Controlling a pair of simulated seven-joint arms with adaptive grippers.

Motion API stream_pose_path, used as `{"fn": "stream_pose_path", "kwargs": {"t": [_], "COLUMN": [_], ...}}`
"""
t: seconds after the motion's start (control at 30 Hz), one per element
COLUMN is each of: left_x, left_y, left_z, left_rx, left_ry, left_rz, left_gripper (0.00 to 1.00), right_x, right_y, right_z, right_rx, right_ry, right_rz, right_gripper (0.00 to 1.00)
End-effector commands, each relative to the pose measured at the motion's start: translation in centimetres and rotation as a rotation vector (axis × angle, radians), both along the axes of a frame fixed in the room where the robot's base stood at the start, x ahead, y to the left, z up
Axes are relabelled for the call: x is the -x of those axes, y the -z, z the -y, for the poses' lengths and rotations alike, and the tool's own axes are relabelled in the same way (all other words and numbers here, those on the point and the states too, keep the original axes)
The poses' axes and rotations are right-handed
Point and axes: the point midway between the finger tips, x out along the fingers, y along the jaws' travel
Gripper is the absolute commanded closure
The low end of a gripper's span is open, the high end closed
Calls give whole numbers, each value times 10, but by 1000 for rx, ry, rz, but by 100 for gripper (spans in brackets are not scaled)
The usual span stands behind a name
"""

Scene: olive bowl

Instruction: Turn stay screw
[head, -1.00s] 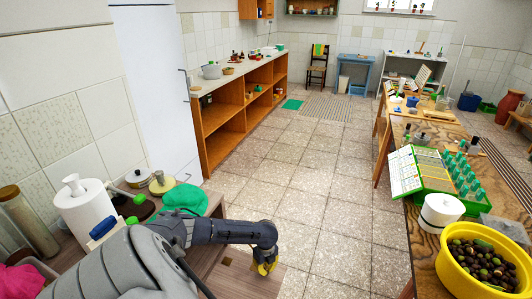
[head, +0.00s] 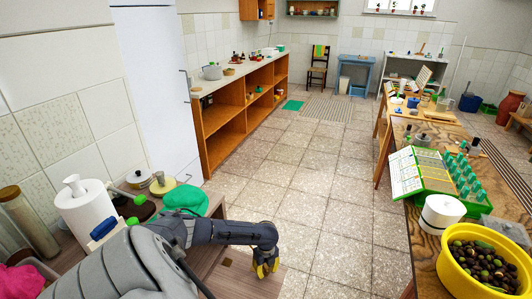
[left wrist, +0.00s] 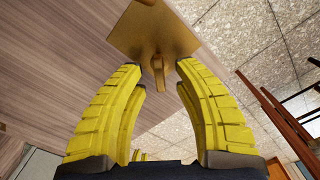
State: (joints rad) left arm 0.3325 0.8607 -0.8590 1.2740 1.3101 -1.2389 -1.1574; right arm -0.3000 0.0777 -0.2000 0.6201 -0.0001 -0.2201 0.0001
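My left gripper (head: 265,269) hangs at the end of my left arm beside the near wooden bench, with its yellow fingers spread. In the left wrist view my left gripper (left wrist: 159,72) is open, and nothing is held in it. A brass-coloured square plate (left wrist: 150,28) lies against the wood-grain surface in front of it. A small upright tab (left wrist: 158,74), which looks like the screw's wing, stands out from the plate between the two fingertips. I see a gap on both sides of it. The tab cannot be made out in the head view. My right gripper is out of view.
At right, a wooden table holds a yellow bowl of olives (head: 478,256), a white pot (head: 441,212) and a green rack. The tiled floor between is clear.

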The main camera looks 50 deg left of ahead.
Motion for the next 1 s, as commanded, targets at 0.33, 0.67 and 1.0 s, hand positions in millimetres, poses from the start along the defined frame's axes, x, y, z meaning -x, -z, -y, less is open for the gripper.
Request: {"fn": "stream_pose_path", "kwargs": {"t": [0.33, 0.67, 1.0], "left_x": [-1, -1, -1], "left_y": [-11, -67, -110], "left_z": [-1, -1, -1], "left_rx": [-2, -1, -1], "left_ry": [2, 2, 1], "left_rz": [2, 3, 1], "left_gripper": [69, 69, 69], "right_x": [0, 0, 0], "right_y": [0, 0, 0], "right_z": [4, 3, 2], "right_rx": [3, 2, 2], "right_ry": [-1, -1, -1], "right_rz": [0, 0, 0], "right_gripper": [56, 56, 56]}}
